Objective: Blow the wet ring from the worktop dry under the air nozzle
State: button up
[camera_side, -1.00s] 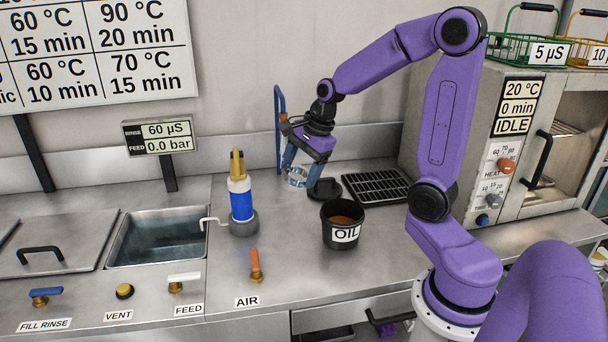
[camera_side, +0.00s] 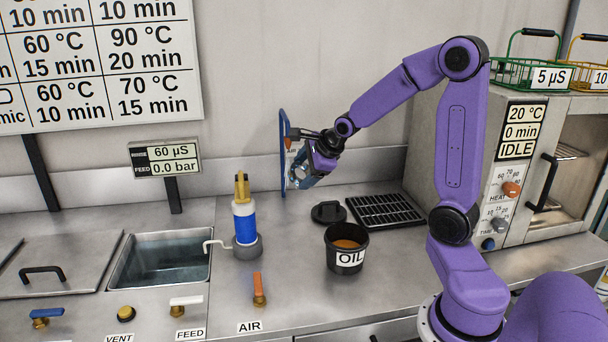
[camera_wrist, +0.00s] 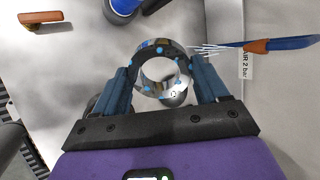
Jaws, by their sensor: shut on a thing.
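A shiny metal ring (camera_wrist: 162,70) with several blue droplets on it sits between my gripper's fingers (camera_wrist: 165,82). My gripper (camera_side: 303,172) is shut on the ring and holds it above the worktop, close to the blue upright air stand (camera_side: 283,160) by the back wall. In the wrist view the orange air nozzle (camera_wrist: 257,46) points left at the ring's upper right side. White streaks run from the nozzle towards the ring, without visible contact between nozzle and ring. The orange AIR valve handle (camera_side: 258,285) is at the worktop's front.
A black OIL pot (camera_side: 346,258) stands in front of my gripper, with a black lid (camera_side: 328,212) and a black drain grid (camera_side: 380,210) behind. A blue and white bottle (camera_side: 244,222) stands to the left, beside the sink (camera_side: 160,262).

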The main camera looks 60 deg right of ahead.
jog(key=shift+w+d+r, duration=0.1)
jog(key=shift+d, duration=0.05)
notch_tip(320, 180, down, 11)
jog(key=t, duration=0.2)
jog(key=w+d+f, duration=0.3)
jog(key=w+d, duration=0.8)
jog(key=shift+w+d+h, duration=0.15)
jog(key=shift+d+h, duration=0.05)
jog(key=shift+h, duration=0.1)
dwell(0.9)
dwell(4.8)
